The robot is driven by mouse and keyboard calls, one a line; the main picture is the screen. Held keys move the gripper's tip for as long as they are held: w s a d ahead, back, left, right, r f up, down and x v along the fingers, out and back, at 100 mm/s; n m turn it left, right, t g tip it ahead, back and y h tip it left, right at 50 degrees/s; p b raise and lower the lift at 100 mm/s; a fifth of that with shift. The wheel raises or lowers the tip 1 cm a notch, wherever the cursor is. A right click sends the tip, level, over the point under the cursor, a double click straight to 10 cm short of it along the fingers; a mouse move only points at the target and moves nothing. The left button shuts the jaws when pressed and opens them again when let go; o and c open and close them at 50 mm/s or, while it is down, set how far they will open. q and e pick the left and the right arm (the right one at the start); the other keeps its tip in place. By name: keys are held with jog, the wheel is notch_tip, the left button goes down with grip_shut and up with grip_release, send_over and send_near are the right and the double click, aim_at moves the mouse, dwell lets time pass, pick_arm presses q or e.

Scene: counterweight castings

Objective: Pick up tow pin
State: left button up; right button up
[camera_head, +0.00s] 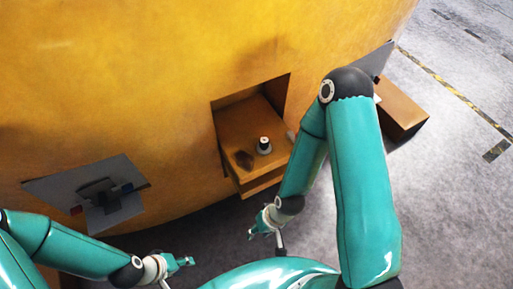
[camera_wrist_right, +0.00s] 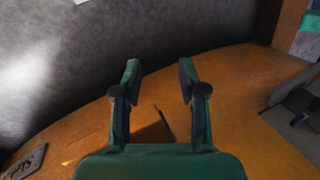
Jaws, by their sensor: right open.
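A small upright pin with a dark top and a pale collar, which looks like the tow pin (camera_head: 264,146), stands on the floor of a square recess (camera_head: 247,123) in the large yellow casting. My right gripper (camera_head: 252,230) is below and in front of the recess, apart from the pin. In the right wrist view my right gripper (camera_wrist_right: 160,78) is open with nothing between its fingers; I cannot make out the pin there. My left gripper (camera_head: 188,261) is lower left, away from the casting's recess; its fingers are too small to judge.
The yellow casting (camera_head: 130,80) fills the back. A grey bracket plate (camera_head: 85,190) juts out at left, and an orange block (camera_head: 402,112) stands out at right behind my right arm. Grey floor (camera_head: 455,170) with a striped line lies at right.

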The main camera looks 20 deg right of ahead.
pick_arm(q)
jog(key=shift+w+d, duration=0.15)
jog(key=shift+w, duration=0.15)
pick_arm(e)
jog(key=shift+w+d, duration=0.15)
